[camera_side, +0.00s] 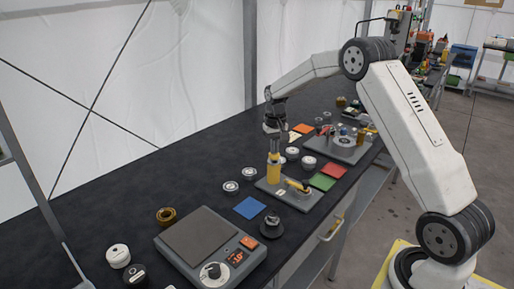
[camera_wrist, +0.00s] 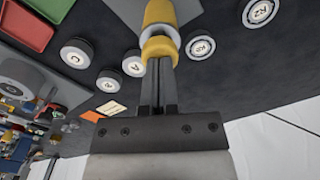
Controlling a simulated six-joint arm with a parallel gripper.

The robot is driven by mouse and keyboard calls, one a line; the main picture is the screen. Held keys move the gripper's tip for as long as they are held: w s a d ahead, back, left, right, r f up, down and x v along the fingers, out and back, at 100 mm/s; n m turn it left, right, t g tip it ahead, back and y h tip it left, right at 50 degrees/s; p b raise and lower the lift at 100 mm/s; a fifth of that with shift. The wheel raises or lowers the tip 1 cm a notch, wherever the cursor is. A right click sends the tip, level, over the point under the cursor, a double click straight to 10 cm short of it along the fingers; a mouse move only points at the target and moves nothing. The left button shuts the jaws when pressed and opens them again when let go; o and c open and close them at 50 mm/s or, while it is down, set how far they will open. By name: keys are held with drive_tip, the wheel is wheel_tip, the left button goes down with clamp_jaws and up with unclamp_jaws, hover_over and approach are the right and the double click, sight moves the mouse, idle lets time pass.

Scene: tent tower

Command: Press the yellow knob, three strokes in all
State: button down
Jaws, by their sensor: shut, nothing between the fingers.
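The yellow knob (camera_side: 274,172) stands upright on a grey base plate (camera_side: 272,190) in the middle of the black bench. My gripper (camera_side: 274,153) is directly above it, pointing down, with its fingers together and nothing between them. In the wrist view my gripper's fingertips (camera_wrist: 160,64) reach the near edge of the yellow knob (camera_wrist: 158,46), a rounded yellow piece. The fingers hide part of it, and I cannot tell whether they touch it or hover just above. A second yellow part (camera_side: 298,186) lies tilted on the same plate.
A scale with a dial (camera_side: 212,248) stands at the front left. A blue square (camera_side: 249,208), a green square (camera_side: 321,181) and a red square (camera_side: 333,170) lie around the plate. Several round labelled pucks and another grey device (camera_side: 343,148) are close by. Bare bench lies at the left.

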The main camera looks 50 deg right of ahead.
drive_tip(key=shift+f, duration=0.45)
drive_tip(key=shift+r, duration=2.05)
drive_tip(key=shift+r, duration=0.1)
wheel_tip(320, 180, up, 6)
drive_tip(key=shift+f, duration=0.1)
drive_tip(key=shift+a, duration=0.1)
